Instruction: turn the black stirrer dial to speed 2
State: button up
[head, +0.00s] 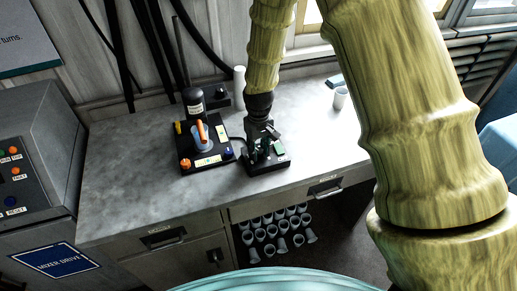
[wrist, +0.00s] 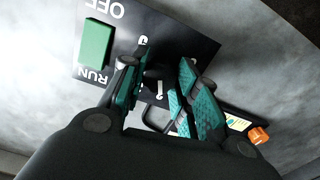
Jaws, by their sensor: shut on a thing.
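The black control box (wrist: 185,35) fills the upper middle of the wrist view, with a green switch (wrist: 95,43) between the words OFF and RUN. The black stirrer dial (wrist: 157,74) is dark and mostly hidden between the teal-padded fingers of my gripper (wrist: 164,68). The gripper is shut on the dial, with one finger on each side. A few white scale marks show around the dial, but its setting cannot be read. In the head view, my gripper (head: 262,147) comes down from above onto the control box (head: 278,165), and the dial is hidden.
The disperser stand (head: 182,150), with an orange handle (head: 201,132) and coloured knobs, is just left of the box. A white cup (head: 340,98) stands at the back right. The counter (head: 125,165) is clear at left. Several cups fill a shelf below.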

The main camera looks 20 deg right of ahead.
aim_at(258, 150)
jog(key=o, duration=1)
jog(key=shift+r, duration=0.1)
notch_tip(258, 150, up, 12)
dwell(0.5)
